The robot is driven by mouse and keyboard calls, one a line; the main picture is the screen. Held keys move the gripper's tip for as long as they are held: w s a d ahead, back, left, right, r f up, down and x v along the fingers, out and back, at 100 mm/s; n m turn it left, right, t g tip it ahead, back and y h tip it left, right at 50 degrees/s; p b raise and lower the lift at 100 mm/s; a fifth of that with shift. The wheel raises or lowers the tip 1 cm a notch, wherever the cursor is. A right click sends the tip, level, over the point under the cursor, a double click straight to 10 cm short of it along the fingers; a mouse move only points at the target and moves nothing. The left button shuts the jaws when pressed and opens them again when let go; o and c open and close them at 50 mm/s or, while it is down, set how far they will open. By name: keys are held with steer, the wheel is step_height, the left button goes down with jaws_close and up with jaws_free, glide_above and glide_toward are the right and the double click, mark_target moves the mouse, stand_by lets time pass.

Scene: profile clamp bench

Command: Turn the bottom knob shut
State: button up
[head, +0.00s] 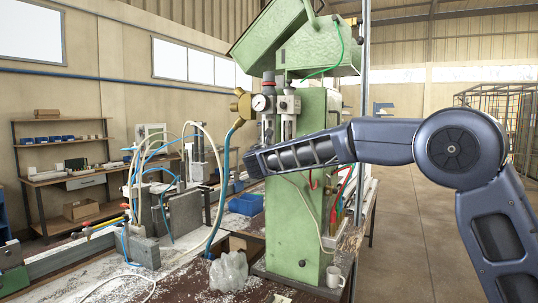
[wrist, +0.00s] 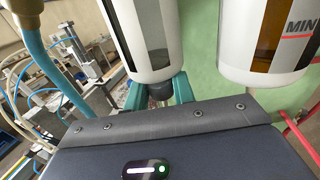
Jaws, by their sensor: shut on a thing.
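In the wrist view, the bottom knob (wrist: 160,92) is a small grey piece under the white filter bowl (wrist: 122,25). My gripper (wrist: 159,96) has its teal fingers on both sides of the knob, shut on it. The wrist housing covers the lower part of the knob and fingers. In the head view, the filter unit with its round gauge (head: 260,103) is on the front of the green machine (head: 310,205). My wrist is just below the unit there; the knob and fingertips cannot be made out.
A second white bowl (wrist: 234,35) hangs close on the right in the wrist view. A blue hose (head: 223,170) runs down left of my wrist, and red hoses (head: 340,190) hang on the right. A white mug (head: 334,277) stands at the machine's foot. Open floor lies right.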

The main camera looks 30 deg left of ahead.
steer(key=o, duration=1)
steer(key=shift+c, duration=0.2)
steer(key=shift+s, duration=0.1)
steer(key=v, duration=1)
steer(key=shift+s, duration=0.25)
steer(key=shift+d, duration=0.15)
